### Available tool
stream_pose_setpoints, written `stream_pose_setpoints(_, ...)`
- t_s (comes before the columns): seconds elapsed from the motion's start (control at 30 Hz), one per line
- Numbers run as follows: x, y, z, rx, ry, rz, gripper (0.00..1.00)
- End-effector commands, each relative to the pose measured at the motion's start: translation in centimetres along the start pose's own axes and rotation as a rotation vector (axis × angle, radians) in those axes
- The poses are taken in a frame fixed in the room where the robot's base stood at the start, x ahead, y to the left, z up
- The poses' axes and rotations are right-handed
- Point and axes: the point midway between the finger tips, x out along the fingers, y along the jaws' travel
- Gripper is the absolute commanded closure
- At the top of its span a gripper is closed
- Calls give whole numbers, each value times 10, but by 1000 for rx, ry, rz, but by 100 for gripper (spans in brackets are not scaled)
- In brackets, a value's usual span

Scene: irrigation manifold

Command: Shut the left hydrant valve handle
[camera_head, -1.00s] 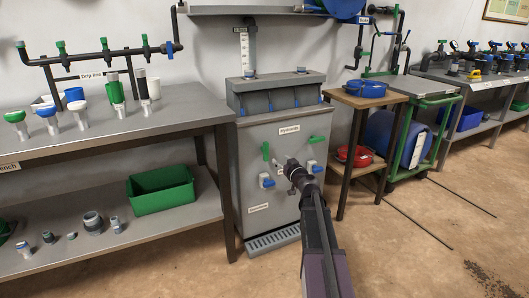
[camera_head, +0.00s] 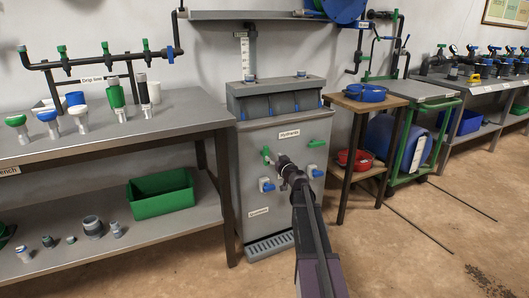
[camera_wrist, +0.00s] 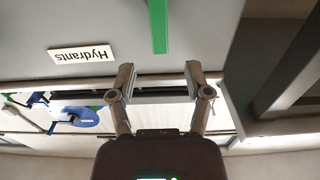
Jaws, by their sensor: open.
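The left hydrant valve handle (camera_head: 266,153) is a green lever on the front of the grey hydrant cabinet (camera_head: 262,222). It stands roughly upright, its lower part partly hidden by my gripper (camera_head: 281,161). In the wrist view, which is upside down, the green handle (camera_wrist: 158,25) comes in from the top edge. My gripper (camera_wrist: 158,78) is open and empty there; the handle lies in line with the gap between its fingers, beyond the tips. The right green handle (camera_head: 316,143) lies nearly level.
Blue-and-white outlets (camera_head: 267,185) stick out below the handles. A "Hydrants" label (camera_wrist: 82,54) is beside the handle. A bench (camera_head: 185,118) stands left of the cabinet, a small wooden table (camera_head: 347,103) right.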

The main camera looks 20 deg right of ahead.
Motion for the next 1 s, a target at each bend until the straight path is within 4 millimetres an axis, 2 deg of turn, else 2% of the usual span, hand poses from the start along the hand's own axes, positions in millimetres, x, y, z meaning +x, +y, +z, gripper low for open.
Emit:
stream_pose_setpoints(0.03, 12, 1, 0, 0, 0, -1, 36)
stream_pose_setpoints(0.1, 22, 1, 0, 0, 0, -1, 36)
stream_pose_setpoints(0.4, 62, 1, 0, 0, 0, 0, 36)
stream_pose_setpoints(0.63, 74, 0, 0, 0, 0, 0, 36)
stream_pose_setpoints(0.97, 75, 0, 0, 0, 0, 0, 36)
stream_pose_setpoints(1.0, 75, 0, 0, 0, 0, 0, 42)
